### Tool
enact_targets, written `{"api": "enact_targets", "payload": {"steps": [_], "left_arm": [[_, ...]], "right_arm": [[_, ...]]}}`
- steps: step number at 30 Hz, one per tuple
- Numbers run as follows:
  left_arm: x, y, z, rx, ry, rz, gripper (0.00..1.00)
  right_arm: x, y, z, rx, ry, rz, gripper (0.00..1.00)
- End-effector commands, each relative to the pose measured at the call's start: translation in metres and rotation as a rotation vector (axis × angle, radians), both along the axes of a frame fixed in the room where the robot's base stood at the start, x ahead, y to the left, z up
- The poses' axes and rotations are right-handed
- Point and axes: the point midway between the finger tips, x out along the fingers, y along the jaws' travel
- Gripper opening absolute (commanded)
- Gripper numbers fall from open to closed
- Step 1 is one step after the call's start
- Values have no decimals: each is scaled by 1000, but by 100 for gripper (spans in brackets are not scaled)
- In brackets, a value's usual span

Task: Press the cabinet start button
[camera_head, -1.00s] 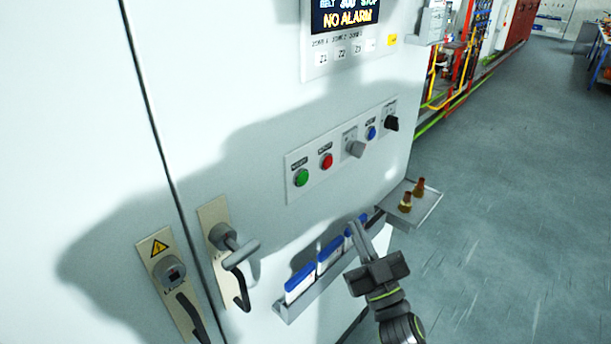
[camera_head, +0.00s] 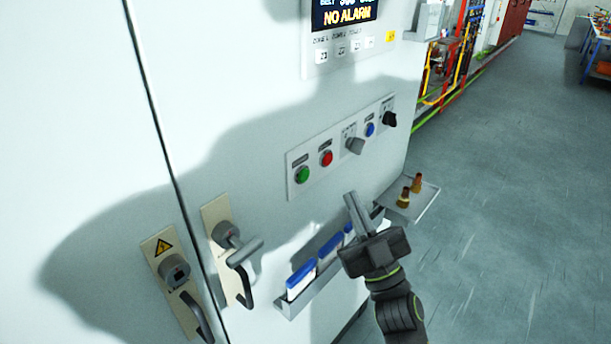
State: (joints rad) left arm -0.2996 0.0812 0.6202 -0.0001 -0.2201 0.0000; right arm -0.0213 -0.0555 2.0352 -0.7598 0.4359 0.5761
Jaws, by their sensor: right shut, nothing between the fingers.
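The white cabinet (camera_head: 235,105) fills the left and middle of the view. Its button panel (camera_head: 318,182) carries a green button (camera_head: 302,174) at the left end, then a red button (camera_head: 326,158), a grey knob (camera_head: 355,146), a blue button (camera_head: 370,129) and a black knob (camera_head: 389,119). The button labels are too small to read. My right gripper (camera_head: 350,197) is shut and empty. Its fingers point up toward the panel from below and to the right of the green button, apart from it in the picture. My left gripper is not in view.
A rack (camera_head: 291,305) with blue-topped white items sits on the cabinet below the panel. A small tray (camera_head: 424,204) with two brown-and-gold pieces juts out at right. Door handles (camera_head: 236,262) stick out at lower left. The display (camera_head: 343,15) reads NO ALARM. Grey floor (camera_head: 500,200) is open at right.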

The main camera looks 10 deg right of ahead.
Motion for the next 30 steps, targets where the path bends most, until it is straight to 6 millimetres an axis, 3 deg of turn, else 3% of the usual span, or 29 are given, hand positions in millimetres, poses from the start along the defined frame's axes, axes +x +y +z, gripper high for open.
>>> {"api": "enact_targets", "payload": {"steps": [15, 30], "left_arm": [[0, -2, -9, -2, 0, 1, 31], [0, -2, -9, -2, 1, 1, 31]], "right_arm": [[51, 40, 0, 1, -1, 1, 0], [56, 44, 0, 0, 0, 1, 0]]}}
